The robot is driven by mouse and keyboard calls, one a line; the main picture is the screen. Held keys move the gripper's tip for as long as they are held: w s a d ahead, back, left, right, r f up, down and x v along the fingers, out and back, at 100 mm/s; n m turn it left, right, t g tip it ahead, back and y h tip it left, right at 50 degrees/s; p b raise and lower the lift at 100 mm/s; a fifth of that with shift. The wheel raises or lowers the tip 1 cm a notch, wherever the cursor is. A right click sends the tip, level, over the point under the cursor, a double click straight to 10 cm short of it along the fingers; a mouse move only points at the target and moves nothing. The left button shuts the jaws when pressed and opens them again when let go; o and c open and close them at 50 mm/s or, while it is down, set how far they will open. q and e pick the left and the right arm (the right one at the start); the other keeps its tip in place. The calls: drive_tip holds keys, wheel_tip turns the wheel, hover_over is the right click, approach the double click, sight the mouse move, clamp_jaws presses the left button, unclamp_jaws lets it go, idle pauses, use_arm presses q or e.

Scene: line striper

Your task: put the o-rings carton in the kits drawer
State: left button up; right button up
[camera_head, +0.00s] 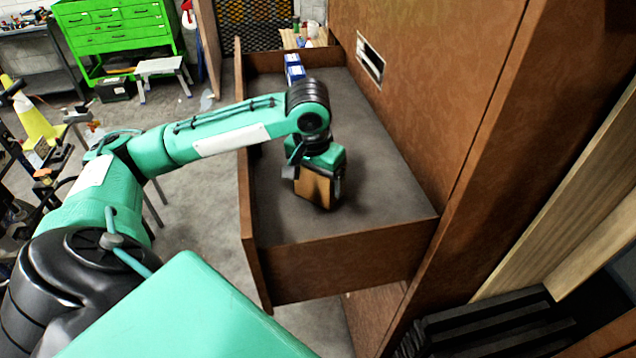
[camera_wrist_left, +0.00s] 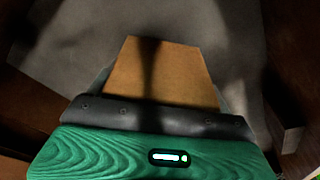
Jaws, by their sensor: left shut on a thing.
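The o-rings carton (camera_head: 313,188) is a plain tan-brown box. My left gripper (camera_head: 318,180) is shut on it, inside the walls of the open drawer (camera_head: 340,258). In the left wrist view the carton (camera_wrist_left: 160,75) sits between the fingers of my left gripper (camera_wrist_left: 158,100), with the grey drawer floor behind it. I cannot tell whether the carton touches the floor. No label on the carton or drawer is readable. My right gripper is not in view.
Small blue-and-white boxes (camera_head: 294,68) stand at the far end of the drawer. The brown cabinet face (camera_head: 430,90) rises on the right. The drawer floor around the carton is mostly bare. A green tool chest (camera_head: 118,32) stands far off at the back left.

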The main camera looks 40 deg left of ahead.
use_arm(q)
drive_tip(key=shift+f, duration=1.25)
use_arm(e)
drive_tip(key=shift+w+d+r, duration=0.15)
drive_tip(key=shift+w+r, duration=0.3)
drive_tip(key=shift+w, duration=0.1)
use_arm(q)
drive_tip(key=o, duration=1)
drive_tip(key=shift+f, duration=0.1)
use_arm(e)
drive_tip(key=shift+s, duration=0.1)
use_arm(q)
drive_tip(key=r+b, duration=0.1)
drive_tip(key=r, duration=0.2)
drive_tip(key=s+r+b, duration=0.1)
drive_tip(key=r, duration=0.3)
drive_tip(key=r+b, duration=0.1)
drive_tip(key=r, duration=0.2)
drive_tip(key=shift+s+r, duration=0.15)
drive_tip(key=shift+s, duration=0.1)
drive_tip(key=shift+s+r, duration=0.2)
drive_tip(key=shift+r, duration=0.75)
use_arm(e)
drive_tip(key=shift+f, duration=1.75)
use_arm(q)
drive_tip(key=shift+d+f, duration=0.1)
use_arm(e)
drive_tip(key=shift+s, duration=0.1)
